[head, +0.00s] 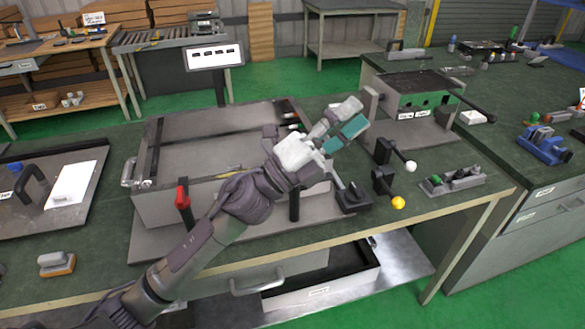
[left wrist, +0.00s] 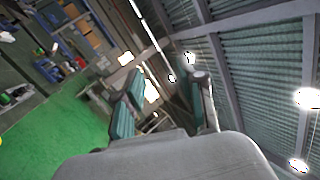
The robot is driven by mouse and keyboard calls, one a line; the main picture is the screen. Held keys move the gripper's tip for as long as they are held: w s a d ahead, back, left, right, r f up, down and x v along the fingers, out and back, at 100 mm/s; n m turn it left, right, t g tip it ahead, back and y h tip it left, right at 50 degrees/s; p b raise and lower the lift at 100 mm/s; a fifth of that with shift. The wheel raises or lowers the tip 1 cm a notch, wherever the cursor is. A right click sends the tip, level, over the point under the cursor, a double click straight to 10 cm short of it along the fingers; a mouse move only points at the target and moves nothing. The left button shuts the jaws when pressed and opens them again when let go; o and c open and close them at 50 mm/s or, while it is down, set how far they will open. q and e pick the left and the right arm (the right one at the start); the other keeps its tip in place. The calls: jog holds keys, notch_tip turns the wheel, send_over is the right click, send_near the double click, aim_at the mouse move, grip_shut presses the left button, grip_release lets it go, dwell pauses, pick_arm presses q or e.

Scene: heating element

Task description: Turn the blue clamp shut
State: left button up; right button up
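A blue clamp-like device (head: 544,145) sits on the dark green bench at the far right of the head view. It is small there, and I cannot tell how far it is closed. My left gripper (head: 346,119) is raised over the middle of the bench, well left of the blue device. Its two teal-padded fingers stand apart with nothing seen between them. The left wrist view also shows the fingers apart (left wrist: 166,92), pointing away from the bench. My right gripper is not in view.
A large grey box (head: 160,205) with a red-handled lever (head: 183,198) stands below my left arm. Black levers with a yellow knob (head: 398,202) and a white knob (head: 411,166) stand right of the gripper. A grey machine (head: 420,100) is behind them.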

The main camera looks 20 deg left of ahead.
pick_arm(q)
jog(key=s+d+f+m+g, duration=0.15)
jog(key=d+m+g, duration=0.35)
jog(key=m+g, duration=0.8)
jog(key=w+a+f+m+y, duration=0.2)
jog(key=a+y, duration=0.6)
jog(key=a, duration=0.2)
jog(key=w+a+f+m+y, duration=0.25)
jog(key=a+y, duration=0.45)
jog(key=a, duration=0.4)
jog(key=shift+n, duration=0.25)
jog(key=p+x, duration=0.1)
jog(key=x, duration=0.3)
jog(key=p+x, duration=0.1)
jog(key=x, duration=0.8)
jog(key=shift+w+d+f+p, duration=0.1)
jog(key=shift+w+p, duration=0.3)
grip_shut()
